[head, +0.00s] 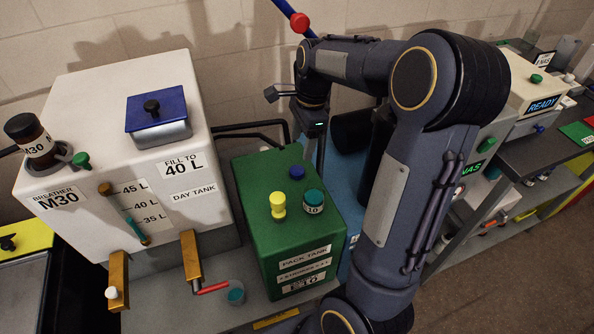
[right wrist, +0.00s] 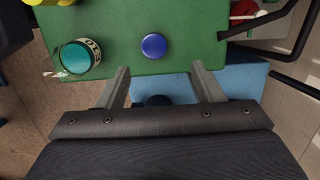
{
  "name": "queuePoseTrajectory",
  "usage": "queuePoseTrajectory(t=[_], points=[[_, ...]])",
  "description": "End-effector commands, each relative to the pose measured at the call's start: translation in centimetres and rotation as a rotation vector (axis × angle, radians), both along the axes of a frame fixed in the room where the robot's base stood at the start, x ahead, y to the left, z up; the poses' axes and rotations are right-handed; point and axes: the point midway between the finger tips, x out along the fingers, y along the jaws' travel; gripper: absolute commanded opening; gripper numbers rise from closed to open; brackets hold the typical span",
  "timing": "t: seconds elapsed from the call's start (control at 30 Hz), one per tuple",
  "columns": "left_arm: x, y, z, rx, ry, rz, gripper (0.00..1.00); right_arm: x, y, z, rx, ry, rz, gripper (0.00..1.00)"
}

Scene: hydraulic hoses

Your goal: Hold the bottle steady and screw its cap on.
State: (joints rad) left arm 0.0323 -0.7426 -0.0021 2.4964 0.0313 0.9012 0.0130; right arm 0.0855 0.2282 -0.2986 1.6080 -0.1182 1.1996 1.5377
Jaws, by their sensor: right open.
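A small container with a teal cap (head: 314,197) and a label reading 10 stands on the green pack tank (head: 255,235). It also shows at the left of the right wrist view (right wrist: 76,58). A round blue cap (head: 296,172) is on the tank top behind it, and it shows in the right wrist view (right wrist: 154,46). A dark-capped bottle (head: 35,140) marked M30 stands in a grey holder on the white day tank. My left gripper is out of view.
A yellow knob-shaped piece (head: 278,205) stands on the pack tank. The white day tank (head: 85,110) carries a blue-lidded box (head: 157,112). A clear cup (head: 236,293) with teal contents stands below a red-handled tap. My right arm covers much of the middle right.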

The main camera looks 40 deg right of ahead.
Motion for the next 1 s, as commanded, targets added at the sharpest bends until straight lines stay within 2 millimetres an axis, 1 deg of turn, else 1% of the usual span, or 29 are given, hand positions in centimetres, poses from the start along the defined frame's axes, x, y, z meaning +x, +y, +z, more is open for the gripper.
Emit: queuePoseTrajectory(t=[0.27, 0.5, 0.8, 0.87, 1.0], points=[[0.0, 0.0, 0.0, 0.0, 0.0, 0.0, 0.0, 0.0, 0.1, -0.3, 0.001, -0.001, 0.002, 0.61], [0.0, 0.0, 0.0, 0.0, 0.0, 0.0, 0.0, 0.0, 0.5, -2.6, 0.001, 0.001, 0.003, 0.61], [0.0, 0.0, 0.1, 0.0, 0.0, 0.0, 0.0, -0.1, 0.5, -2.8, 0.001, 0.0, 0.004, 0.61], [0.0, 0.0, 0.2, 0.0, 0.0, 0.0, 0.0, -0.2, 0.7, -3.3, 0.001, 0.001, 0.004, 0.61], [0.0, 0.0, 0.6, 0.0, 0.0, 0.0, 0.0, -0.6, 1.3, -5.4, 0.002, 0.004, 0.005, 0.61]])
